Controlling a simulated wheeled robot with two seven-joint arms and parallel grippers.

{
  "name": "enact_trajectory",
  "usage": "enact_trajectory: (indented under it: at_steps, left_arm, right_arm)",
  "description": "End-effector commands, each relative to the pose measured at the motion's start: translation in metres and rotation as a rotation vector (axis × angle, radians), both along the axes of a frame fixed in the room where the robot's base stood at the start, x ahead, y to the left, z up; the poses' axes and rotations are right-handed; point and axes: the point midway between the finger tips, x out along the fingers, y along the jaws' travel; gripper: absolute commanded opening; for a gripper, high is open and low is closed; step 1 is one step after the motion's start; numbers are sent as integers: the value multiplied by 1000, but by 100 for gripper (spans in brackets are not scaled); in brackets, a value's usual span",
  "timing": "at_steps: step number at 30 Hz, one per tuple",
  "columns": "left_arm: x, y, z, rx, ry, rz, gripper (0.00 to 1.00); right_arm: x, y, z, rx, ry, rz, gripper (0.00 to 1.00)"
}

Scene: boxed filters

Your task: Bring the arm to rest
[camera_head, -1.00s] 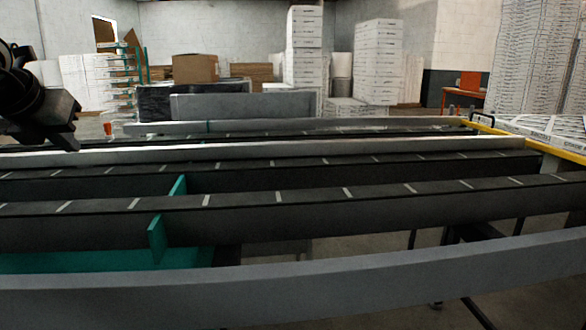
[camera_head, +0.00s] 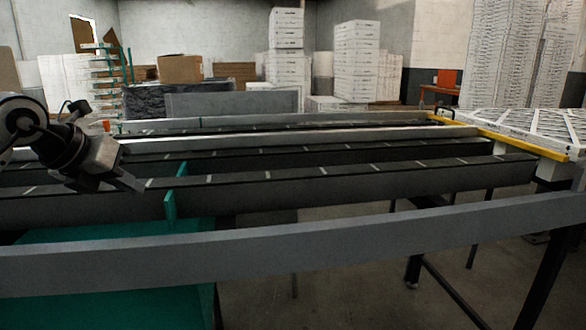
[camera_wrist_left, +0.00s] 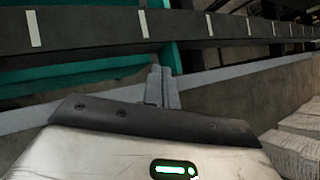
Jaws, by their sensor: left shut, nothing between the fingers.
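My left gripper (camera_head: 133,184) is at the left of the head view, above the dark conveyor rails. Its fingers are shut with nothing between them. In the left wrist view my left gripper (camera_wrist_left: 162,88) shows its two fingers together, pointing toward the grey front rail and the teal panel. My right gripper is not in view.
A grey front rail (camera_head: 350,234) crosses the conveyor's near side. Dark slatted rails (camera_head: 320,186) run behind it, with a teal upright plate (camera_head: 170,204) between them. White filters (camera_head: 535,125) lie at the right behind a yellow edge. Stacked white boxes (camera_head: 285,50) stand farther back.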

Motion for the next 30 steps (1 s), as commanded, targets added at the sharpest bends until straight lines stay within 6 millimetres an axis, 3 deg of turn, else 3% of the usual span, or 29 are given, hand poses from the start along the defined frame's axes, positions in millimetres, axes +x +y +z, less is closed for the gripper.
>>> enact_trajectory:
  at_steps: [5,9,13,17,20,23,25,27,30]
  left_arm:
    - [-15,-91,-40,-268,56,-219,0]
    - [-54,-183,-59,-713,132,-367,0]
    - [-85,-226,-55,-1187,209,-322,0]
    - [-96,-228,-58,-1633,294,-83,0]
    - [-99,-211,-82,-1918,369,221,0]
    - [-111,-188,-128,-2124,458,616,0]
    - [-130,-173,-169,-2209,526,924,0]
    - [-157,-162,-209,-2241,597,1222,0]
    - [-197,-156,-251,-2228,687,1554,0]
  right_arm:
    - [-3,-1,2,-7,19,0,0]
    - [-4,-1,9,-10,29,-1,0]
    - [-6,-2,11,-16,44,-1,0]
    - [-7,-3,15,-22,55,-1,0]
    - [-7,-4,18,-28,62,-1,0]
    - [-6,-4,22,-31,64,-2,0]
    - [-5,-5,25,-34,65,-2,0]
    - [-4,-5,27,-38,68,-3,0]
    - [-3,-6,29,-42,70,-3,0]
